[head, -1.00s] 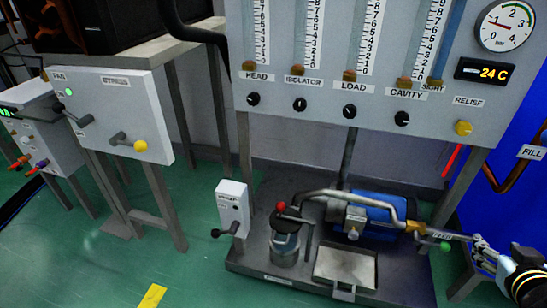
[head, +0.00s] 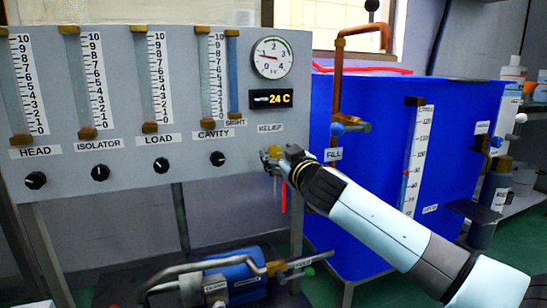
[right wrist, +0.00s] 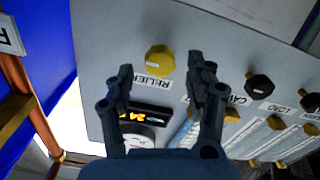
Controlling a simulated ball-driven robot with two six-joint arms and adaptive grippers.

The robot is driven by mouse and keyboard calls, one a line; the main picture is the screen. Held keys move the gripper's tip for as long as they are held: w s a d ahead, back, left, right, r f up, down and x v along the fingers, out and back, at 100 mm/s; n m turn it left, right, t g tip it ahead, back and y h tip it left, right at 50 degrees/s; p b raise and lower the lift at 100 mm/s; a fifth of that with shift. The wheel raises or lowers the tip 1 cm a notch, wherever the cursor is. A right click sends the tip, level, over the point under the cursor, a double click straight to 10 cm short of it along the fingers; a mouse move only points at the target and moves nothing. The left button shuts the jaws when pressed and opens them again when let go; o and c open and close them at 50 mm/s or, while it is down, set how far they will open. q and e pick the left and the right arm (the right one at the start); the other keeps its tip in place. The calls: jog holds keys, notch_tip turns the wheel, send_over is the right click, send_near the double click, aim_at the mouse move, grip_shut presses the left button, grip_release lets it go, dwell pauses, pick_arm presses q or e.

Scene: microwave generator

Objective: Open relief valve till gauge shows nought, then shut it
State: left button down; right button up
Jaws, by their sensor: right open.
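The relief valve is a yellow knob (head: 274,151) at the right end of the grey panel, partly covered by my right gripper (head: 272,162). In the right wrist view the yellow knob (right wrist: 159,59) lies just beyond my right gripper's open fingertips (right wrist: 160,72), roughly between their lines. I cannot tell whether they touch it. The RELIEF label (right wrist: 152,84) shows between the fingers. The round gauge (head: 272,57) is above the knob. Its needle points left, apparently above nought; the exact reading is too small to tell. My left gripper is out of view.
Black knobs for head, isolator, load and cavity (head: 218,158) line the panel left of the relief knob. A blue tank (head: 385,120) with a copper fill pipe (head: 337,90) stands to the right. A pump (head: 235,272) sits low below the panel.

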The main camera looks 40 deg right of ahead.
aim_at(275, 152)
jog(key=shift+x, duration=1.15)
jog(key=shift+c, duration=0.2)
grip_shut()
